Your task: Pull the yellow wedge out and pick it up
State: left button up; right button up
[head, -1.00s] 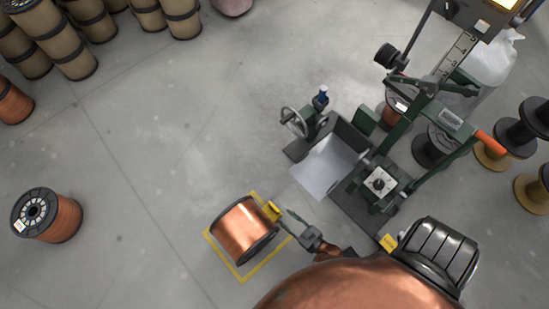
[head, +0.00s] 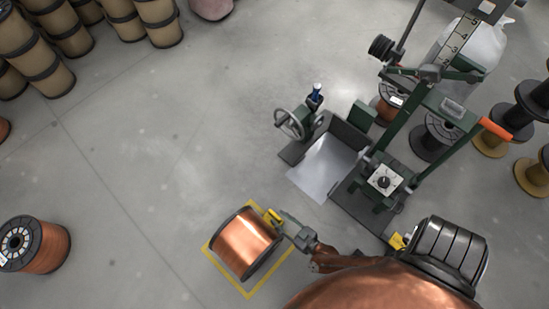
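The yellow wedge (head: 272,217) lies on the floor against the upper right side of a copper spool (head: 244,245). The spool lies on its side inside a yellow floor square. My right gripper (head: 281,219) reaches in from the right, its tips at the wedge. The wedge and fingertips overlap at small size, so I cannot tell whether the fingers are closed on it. My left gripper is not in view.
A green machine with a handwheel (head: 290,122) and grey tray (head: 325,170) stands to the right. Another yellow piece (head: 397,241) sits by its base. A copper spool (head: 40,246) lies at far left. The floor between is clear.

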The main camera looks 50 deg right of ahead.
aim_at(277, 217)
jog(key=shift+b+x, duration=0.65)
jog(key=shift+x, duration=1.25)
jog(key=shift+c, duration=0.6)
grip_shut()
